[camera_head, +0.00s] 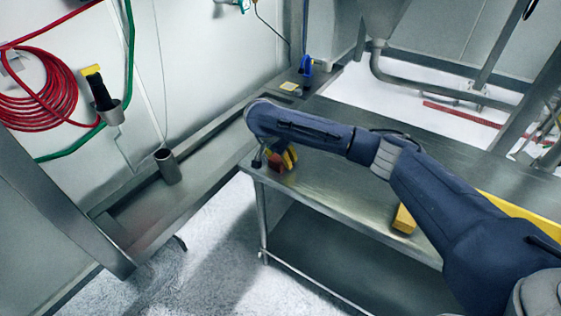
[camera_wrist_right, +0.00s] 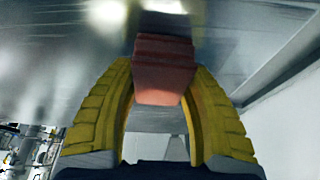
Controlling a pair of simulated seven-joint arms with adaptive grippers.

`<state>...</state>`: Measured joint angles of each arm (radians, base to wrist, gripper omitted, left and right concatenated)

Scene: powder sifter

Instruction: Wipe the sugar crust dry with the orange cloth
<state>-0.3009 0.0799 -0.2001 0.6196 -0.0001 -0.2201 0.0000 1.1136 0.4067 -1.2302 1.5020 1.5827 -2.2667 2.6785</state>
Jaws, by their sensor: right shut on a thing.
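My right gripper (camera_head: 280,162) is low at the left end of the steel table (camera_head: 330,180), with its yellow fingers pointing down. In the wrist view, the two fingers of the right gripper (camera_wrist_right: 164,78) are shut on the folded orange-red cloth (camera_wrist_right: 164,68). A bit of the cloth also shows between the fingers in the head view (camera_head: 271,164). The cloth is at or just above the tabletop; I cannot tell if it touches. I cannot make out the sugar crust on the table; the arm hides part of the top. My left gripper is not in view.
A yellow block (camera_head: 404,219) lies near the table's front edge, partly behind my arm. A steel ledge with a metal cup (camera_head: 167,166) runs along the left wall. A red hose coil (camera_head: 40,92) hangs there. White powder covers the floor (camera_head: 200,262).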

